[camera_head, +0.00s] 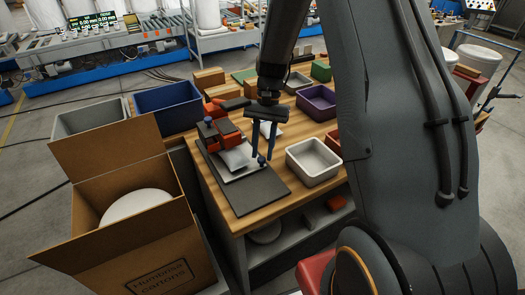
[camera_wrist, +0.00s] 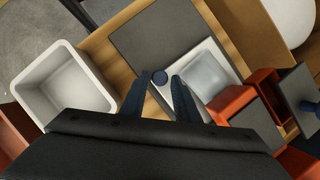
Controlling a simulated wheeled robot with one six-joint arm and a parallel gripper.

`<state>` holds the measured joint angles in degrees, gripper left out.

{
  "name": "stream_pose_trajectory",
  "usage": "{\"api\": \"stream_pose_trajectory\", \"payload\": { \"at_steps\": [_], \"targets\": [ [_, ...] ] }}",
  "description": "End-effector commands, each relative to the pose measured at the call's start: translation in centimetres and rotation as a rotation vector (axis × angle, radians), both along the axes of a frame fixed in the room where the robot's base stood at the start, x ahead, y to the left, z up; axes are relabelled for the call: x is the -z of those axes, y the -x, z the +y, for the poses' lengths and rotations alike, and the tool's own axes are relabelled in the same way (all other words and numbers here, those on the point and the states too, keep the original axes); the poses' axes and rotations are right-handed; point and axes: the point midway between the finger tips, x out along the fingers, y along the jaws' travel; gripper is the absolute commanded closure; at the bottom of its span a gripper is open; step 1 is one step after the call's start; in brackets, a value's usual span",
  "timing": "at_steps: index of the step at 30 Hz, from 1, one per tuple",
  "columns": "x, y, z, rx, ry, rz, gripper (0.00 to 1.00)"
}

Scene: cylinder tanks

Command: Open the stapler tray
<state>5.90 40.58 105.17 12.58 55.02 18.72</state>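The stapler (camera_head: 222,134) is a red and dark device on a dark plate near the front left of the wooden table. Its red frame (camera_wrist: 236,103) shows at the right of the wrist view. The pale grey stapler tray (camera_head: 237,159) lies in front of it, with a whitish box-like piece on it; it also shows in the wrist view (camera_wrist: 206,76). A round dark blue knob (camera_wrist: 159,77) is at the tray's edge. My gripper (camera_wrist: 158,92) is open and points down over the knob, with one finger to each side. I cannot tell whether either finger touches it.
A white bin (camera_head: 314,161) stands close to the right of my gripper. A purple bin (camera_head: 317,102) is farther back. A dark mat (camera_head: 250,191) lies at the table's front. An open cardboard box (camera_head: 130,248) and a blue bin (camera_head: 168,106) stand to the left.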

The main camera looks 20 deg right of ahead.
Motion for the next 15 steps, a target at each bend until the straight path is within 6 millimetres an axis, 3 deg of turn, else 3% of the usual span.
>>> {"api": "stream_pose_trajectory", "payload": {
  "at_steps": [12, 15],
  "targets": [
    [1.05, 0.38, 0.25, 0.0, 0.0, 0.0, 0.72],
    [1.04, 0.37, 0.25, 0.0, 0.0, 0.0, 0.85]
  ]
}}
